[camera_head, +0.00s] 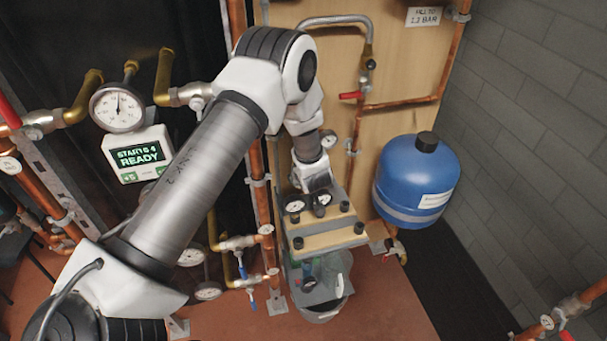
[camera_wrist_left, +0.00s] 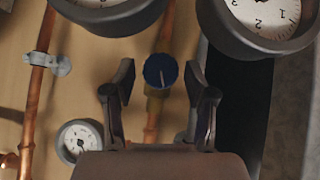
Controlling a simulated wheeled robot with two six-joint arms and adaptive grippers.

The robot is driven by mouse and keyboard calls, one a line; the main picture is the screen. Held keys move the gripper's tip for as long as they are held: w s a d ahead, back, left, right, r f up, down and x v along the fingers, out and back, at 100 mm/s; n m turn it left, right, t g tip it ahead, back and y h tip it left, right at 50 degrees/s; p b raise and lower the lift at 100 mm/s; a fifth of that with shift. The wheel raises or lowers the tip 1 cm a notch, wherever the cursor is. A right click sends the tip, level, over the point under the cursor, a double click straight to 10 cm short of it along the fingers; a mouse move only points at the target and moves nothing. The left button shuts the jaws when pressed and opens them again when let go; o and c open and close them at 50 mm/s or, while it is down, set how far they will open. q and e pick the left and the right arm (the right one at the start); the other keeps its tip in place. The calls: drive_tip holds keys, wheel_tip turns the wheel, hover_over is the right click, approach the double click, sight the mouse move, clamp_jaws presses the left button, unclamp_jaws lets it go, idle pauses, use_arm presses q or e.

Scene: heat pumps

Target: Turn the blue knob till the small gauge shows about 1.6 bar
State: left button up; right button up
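In the left wrist view a round blue knob (camera_wrist_left: 160,70) with a pale mark sits on a brass fitting of a copper pipe. My left gripper (camera_wrist_left: 160,86) is open, with one finger on each side of the knob and a visible gap to both. A small white gauge (camera_wrist_left: 79,141) is at the lower left of that view; its reading is too small to tell. In the head view my left arm reaches to the wooden board, with its wrist (camera_head: 310,175) near the pipes; its fingertips and the blue knob cannot be made out there. My right gripper is not in view.
Two larger gauges (camera_wrist_left: 262,22) crowd the top of the wrist view. In the head view a blue tank (camera_head: 418,180) hangs right of my wrist. A red-handled valve (camera_head: 352,95) and copper pipes are above. A "READY" display (camera_head: 138,154) is at left.

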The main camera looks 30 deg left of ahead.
use_arm(q)
drive_tip(key=shift+a+f, duration=0.1)
drive_tip(key=c, duration=0.7)
drive_tip(key=shift+o, duration=0.2)
